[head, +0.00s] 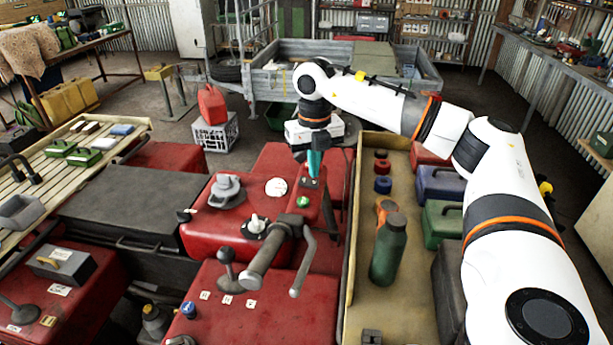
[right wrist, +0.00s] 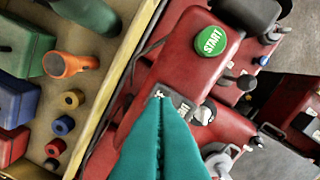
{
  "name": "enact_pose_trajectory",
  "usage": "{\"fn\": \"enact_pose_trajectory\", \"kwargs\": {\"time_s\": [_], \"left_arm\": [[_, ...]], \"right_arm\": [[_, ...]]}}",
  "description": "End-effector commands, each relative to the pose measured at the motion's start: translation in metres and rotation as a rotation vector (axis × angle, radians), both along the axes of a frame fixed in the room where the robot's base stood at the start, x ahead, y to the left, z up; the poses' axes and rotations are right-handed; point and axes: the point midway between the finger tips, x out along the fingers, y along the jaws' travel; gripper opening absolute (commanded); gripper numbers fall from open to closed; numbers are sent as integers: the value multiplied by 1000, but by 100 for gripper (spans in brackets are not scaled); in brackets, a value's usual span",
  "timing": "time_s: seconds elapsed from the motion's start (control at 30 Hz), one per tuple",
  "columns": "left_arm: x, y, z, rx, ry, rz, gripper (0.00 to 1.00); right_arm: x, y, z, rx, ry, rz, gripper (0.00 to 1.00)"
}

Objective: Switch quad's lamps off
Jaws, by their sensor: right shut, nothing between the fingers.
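The red quad (head: 222,280) stands in the middle of the head view. My right gripper (head: 313,178) has teal fingers pointing down at a small dark switch plate on the quad's red console. In the right wrist view the fingertips (right wrist: 163,97) are together and empty, right over a dark plate (right wrist: 184,108) with white marks. They hide part of it, and I cannot tell whether they touch it or how the switch is set. A green START button (right wrist: 211,41) sits beside the plate; it also shows in the head view (head: 303,201). I cannot make out any lit lamp.
Close to the right of the console is a wooden tray (head: 350,262) with a green bottle (head: 389,250), an orange-handled item and coloured rings. Black handlebar grips (head: 272,250) and a lever rise near the console. A trailer (head: 300,68) stands behind.

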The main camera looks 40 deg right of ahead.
Motion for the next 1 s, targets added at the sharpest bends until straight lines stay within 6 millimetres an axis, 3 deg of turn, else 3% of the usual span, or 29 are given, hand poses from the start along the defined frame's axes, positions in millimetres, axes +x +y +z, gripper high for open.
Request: {"fn": "enact_pose_trajectory", "kwargs": {"time_s": [0.6,1.0], "left_arm": [[0,0,42,0,0,-1,0],[0,0,42,0,1,-1,0]], "right_arm": [[0,0,53,0,0,0,0],[0,0,54,0,1,0,0]]}}
